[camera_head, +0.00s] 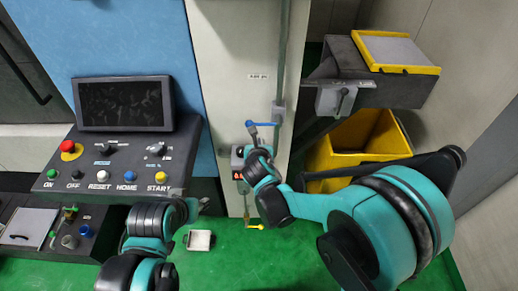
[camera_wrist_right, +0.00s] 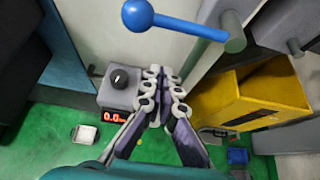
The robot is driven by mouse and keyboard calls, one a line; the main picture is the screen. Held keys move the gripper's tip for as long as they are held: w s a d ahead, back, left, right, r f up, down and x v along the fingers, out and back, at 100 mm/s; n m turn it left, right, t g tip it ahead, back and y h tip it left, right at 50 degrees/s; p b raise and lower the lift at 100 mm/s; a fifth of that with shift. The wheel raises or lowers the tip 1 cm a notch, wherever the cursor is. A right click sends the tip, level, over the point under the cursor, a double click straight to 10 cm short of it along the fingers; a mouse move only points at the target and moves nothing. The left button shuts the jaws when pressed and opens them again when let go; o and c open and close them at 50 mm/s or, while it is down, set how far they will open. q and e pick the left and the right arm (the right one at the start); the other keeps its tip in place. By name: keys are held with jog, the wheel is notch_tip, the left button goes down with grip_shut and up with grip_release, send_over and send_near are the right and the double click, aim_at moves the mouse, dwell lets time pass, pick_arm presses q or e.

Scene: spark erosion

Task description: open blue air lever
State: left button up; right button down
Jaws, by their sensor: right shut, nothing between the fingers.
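The blue air lever (camera_head: 262,124) sticks out to the left from a grey vertical pipe, with a ball at its end. It also shows large at the top of the right wrist view (camera_wrist_right: 180,24), lying nearly level. My right gripper (camera_head: 255,145) is just below the lever in the head view. In the right wrist view its fingers (camera_wrist_right: 165,78) are together and empty, apart from the lever. My left gripper (camera_head: 193,206) is low near the console's right edge; its fingers are too small to judge.
A grey box with a knob and red display (camera_wrist_right: 118,90) is close beside my right fingers. A yellow bin (camera_head: 325,158) stands at right, below a dark chute (camera_head: 360,85). The control console (camera_head: 110,165) is at left.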

jog(key=w+r, duration=0.2)
jog(key=r, duration=0.1)
jog(key=shift+r, duration=0.1)
